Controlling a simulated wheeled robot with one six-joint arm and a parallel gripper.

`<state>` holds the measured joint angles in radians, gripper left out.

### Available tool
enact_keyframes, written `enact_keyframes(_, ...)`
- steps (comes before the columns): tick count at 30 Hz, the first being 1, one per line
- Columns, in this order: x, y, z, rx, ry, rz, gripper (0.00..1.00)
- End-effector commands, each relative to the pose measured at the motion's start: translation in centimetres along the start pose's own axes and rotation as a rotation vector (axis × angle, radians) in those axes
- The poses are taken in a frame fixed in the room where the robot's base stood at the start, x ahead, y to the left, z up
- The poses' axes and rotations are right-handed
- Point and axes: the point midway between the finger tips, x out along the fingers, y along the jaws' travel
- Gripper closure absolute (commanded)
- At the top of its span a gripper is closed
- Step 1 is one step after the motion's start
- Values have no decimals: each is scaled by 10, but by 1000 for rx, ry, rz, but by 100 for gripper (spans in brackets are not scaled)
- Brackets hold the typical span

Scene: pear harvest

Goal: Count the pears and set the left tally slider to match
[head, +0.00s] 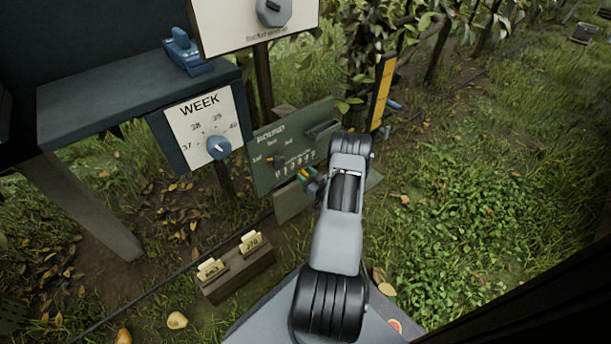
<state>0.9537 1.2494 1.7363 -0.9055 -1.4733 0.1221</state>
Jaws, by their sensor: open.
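A green board (262,178) headed "ROUND" stands left of my arm, with small labels, a row of digits and a small dark knob (279,162). I cannot tell whether this knob is the left tally slider. A yellow upright strip (381,92) with dark marks stands right of the board. A yellow pear-like fruit (177,320) lies on the ground at the lower left, and another (124,337) is at the bottom edge. My gripper (314,185) is open and appears beside the board's lower right part, mostly hidden by my arm. Small coloured pieces show beside it.
A "WEEK" dial panel (180,133) hangs under a dark blue shelf (110,103) at the left. A white board (232,28) with a grey knob is above. A wooden block (237,277) with two tags sits low. Grass at the right is open.

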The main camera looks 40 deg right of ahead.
Motion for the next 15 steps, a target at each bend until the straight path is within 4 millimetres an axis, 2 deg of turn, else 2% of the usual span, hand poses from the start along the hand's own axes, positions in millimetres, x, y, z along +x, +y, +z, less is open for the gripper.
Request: enact_keyframes(15,-97,1,-2,4,-2,7,55)
